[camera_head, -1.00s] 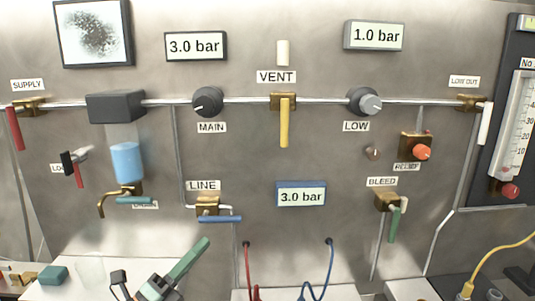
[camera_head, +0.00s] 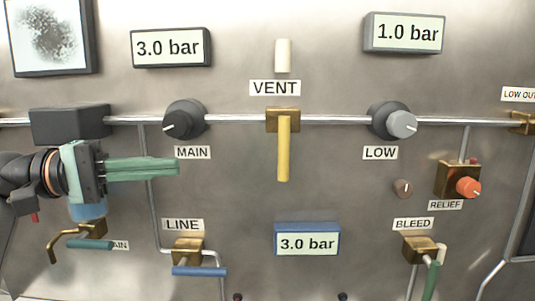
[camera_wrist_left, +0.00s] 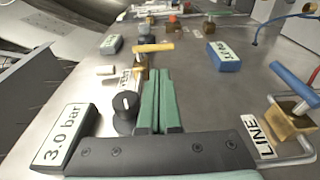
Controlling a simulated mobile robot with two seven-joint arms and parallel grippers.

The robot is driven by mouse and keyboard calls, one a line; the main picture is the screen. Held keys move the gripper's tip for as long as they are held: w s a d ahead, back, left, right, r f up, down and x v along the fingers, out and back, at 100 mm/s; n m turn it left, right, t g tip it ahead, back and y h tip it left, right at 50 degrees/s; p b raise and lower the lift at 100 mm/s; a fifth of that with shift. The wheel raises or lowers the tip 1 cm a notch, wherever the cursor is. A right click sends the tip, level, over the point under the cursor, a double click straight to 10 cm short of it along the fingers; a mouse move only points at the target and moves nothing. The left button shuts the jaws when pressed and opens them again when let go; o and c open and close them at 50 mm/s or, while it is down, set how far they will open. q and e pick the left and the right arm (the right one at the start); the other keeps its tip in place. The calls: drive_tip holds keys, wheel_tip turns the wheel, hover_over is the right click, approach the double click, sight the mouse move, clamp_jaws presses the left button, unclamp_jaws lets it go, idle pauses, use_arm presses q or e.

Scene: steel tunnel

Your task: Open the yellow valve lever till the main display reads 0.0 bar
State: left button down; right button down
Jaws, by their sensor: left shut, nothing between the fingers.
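The yellow valve lever (camera_head: 284,148) hangs straight down from its brass body below the VENT label (camera_head: 275,88). It also shows in the left wrist view (camera_wrist_left: 153,50), beyond the fingertips. The main display (camera_head: 171,47), above the MAIN knob (camera_head: 184,120), reads 3.0 bar. My left gripper (camera_head: 178,166) has long green fingers, shut and empty, pointing right toward the lever. A clear gap separates its tips from the lever in the head view. My right gripper is not in view.
The LINE valve with a blue lever (camera_head: 199,271) is below the left gripper. A blue-framed display (camera_head: 307,242) reads 3.0 bar, and the upper right display (camera_head: 404,34) reads 1.0 bar. The LOW knob (camera_head: 394,121) and the red RELIEF knob (camera_head: 468,187) stick out at right.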

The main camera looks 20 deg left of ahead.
use_arm(q)
drive_tip(key=shift+r, duration=0.1)
idle(0.3)
drive_tip(key=shift+w, duration=0.1)
drive_tip(key=p, duration=0.6)
approach(284, 147)
drive_tip(key=w+d+f, duration=0.2)
drive_tip(key=w+d, duration=0.1)
drive_tip(key=d, duration=0.1)
drive_tip(key=shift+w+d, duration=0.25)
drive_tip(key=shift+d, duration=0.35)
